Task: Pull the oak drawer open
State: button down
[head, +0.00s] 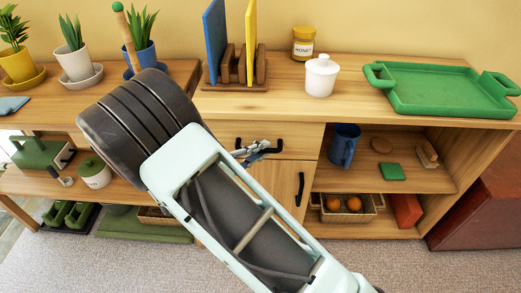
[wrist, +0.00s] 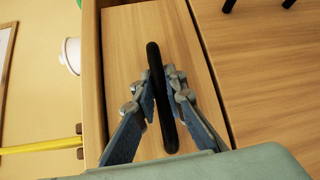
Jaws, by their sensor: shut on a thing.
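The oak drawer (head: 302,138) is in the cabinet under the wooden top, right of my arm in the head view. Its front also fills the middle of the wrist view (wrist: 125,35). Its black bar handle (wrist: 168,130) runs between my fingers. My gripper (head: 257,151) is at the drawer front, with one finger on each side of the bar, shut on it; it also shows in the wrist view (wrist: 160,88). The drawer looks about flush with the cabinet. My arm hides the left part of the front in the head view.
An oak door (head: 286,178) with a black handle (head: 300,190) lies below the drawer. Open shelves at right hold a blue mug (head: 343,145) and a basket (head: 347,214) of oranges. A white jar (head: 321,76) and green tray (head: 440,86) stand on top. Carpet in front is clear.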

dwell(0.3)
jog(key=s, duration=2.4)
jog(key=shift+s+a, duration=0.15)
jog(key=shift+a, duration=0.25)
jog(key=c, duration=2)
grip_release()
jog(key=shift+o, duration=0.2)
jog(key=v, duration=1.2)
jog(key=shift+r, duration=0.1)
